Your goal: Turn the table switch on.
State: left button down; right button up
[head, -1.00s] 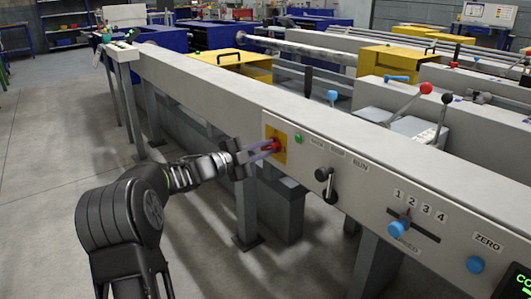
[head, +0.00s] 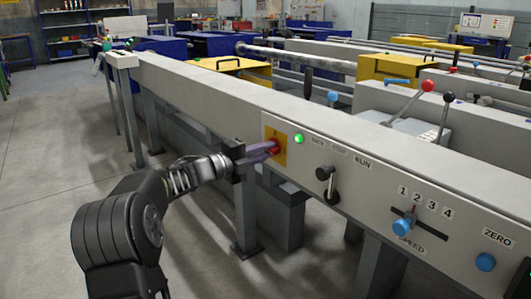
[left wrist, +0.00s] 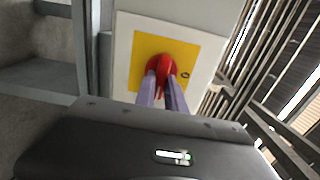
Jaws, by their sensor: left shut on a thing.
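The table switch is a red rotary knob (head: 274,147) on a yellow plate (head: 281,158) at the left end of the front panel. It also shows in the left wrist view as a red knob (left wrist: 166,66) on its yellow plate (left wrist: 190,50). My left gripper (head: 267,151) is at the knob, its two purple fingers shut on the knob's grip. The fingers hide part of the grip. A green lamp (head: 298,139) just right of the plate is lit. My right gripper is not in view.
Right of the switch on the panel are a black lever (head: 326,180), a blue speed slider knob (head: 402,227) and a blue ZERO button (head: 485,262). A red-knobbed lever (head: 427,86) stands behind the beam. Open floor (head: 50,200) lies at the left.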

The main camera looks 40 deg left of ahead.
pick_arm(q)
jog(key=shift+f, duration=0.1)
jog(key=c, duration=1.4)
grip_release()
jog(key=p+v, duration=0.2)
jog(key=v, duration=0.5)
jog(key=shift+s, duration=0.4)
jog(key=shift+a, duration=0.1)
